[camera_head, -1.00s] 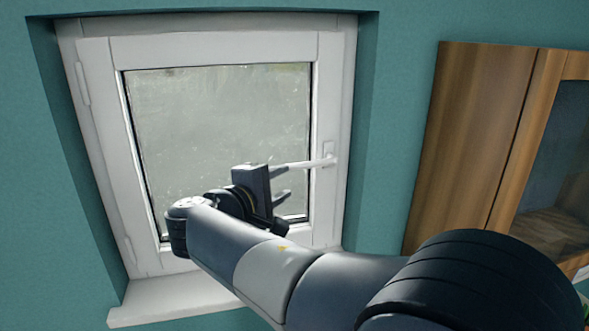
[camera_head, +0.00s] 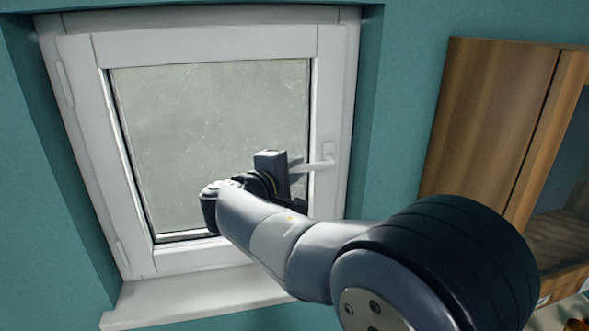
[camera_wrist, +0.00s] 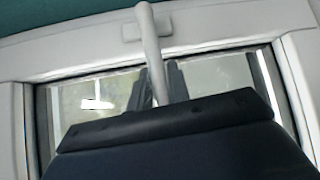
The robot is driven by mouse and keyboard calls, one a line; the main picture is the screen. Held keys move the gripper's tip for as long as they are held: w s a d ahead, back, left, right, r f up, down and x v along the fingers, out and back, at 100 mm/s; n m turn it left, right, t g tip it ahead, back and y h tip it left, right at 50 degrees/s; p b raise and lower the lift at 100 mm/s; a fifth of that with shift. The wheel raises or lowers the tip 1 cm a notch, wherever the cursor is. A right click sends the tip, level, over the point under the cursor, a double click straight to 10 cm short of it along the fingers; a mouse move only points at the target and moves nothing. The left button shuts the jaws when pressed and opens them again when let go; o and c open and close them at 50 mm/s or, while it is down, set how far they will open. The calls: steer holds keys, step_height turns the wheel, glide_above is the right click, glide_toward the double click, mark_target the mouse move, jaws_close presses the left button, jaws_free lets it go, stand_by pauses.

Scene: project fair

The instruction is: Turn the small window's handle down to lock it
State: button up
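The small window (camera_head: 215,130) is white-framed and its sash looks closed in the frame. Its white handle (camera_head: 322,163) sits on the right side of the sash, with the lever lying about horizontal and pointing left. My gripper (camera_head: 297,180) is at the lever's free end, which it partly hides in the head view. In the wrist view the handle (camera_wrist: 147,35) runs down from its base toward my gripper (camera_wrist: 160,83), with dark fingers on both sides of it. Whether the fingers are pressed on the lever is not clear.
A white sill (camera_head: 190,297) juts out below the window. A teal wall (camera_head: 400,100) surrounds the recess. A wooden cabinet (camera_head: 490,110) with a glazed door stands to the right of the window, close to my arm.

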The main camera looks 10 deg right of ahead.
jaws_close()
steer(key=shift+f, duration=0.1)
